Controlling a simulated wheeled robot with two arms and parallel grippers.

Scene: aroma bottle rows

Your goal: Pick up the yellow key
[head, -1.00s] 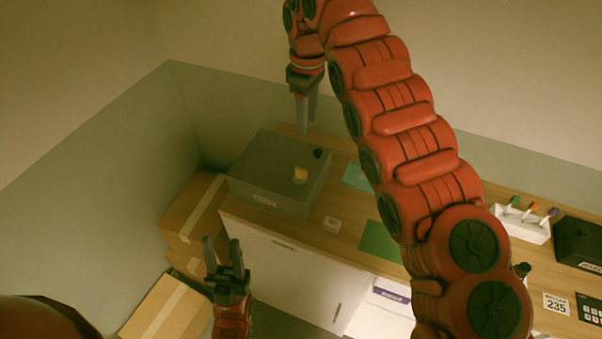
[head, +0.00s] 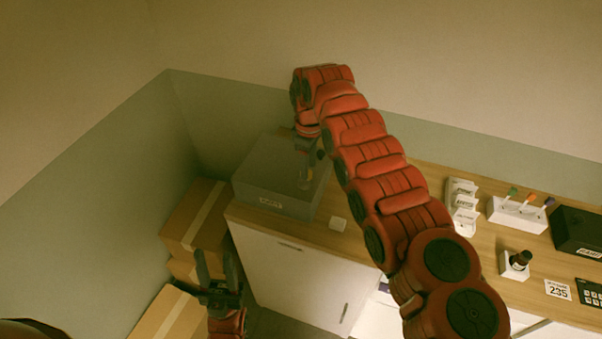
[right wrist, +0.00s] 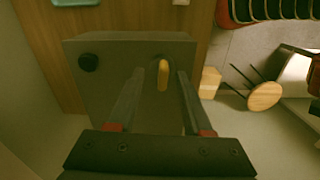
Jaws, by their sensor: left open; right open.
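The yellow key (right wrist: 163,75) shows in the right wrist view as a small upright yellow piece on the top of a dark grey box (right wrist: 100,75). My right gripper (right wrist: 160,74) is open, with one finger on each side of the key in that view; I cannot tell whether they touch it. In the head view my right gripper (head: 304,182) points down over the grey box (head: 262,178) and hides the key. My left gripper (head: 214,262) is open and empty, low at the left, in front of the cabinet.
A white holder with coloured pieces (head: 517,215) and a dark box (head: 580,232) stand at the right. Cardboard boxes (head: 193,215) are stacked at the left.

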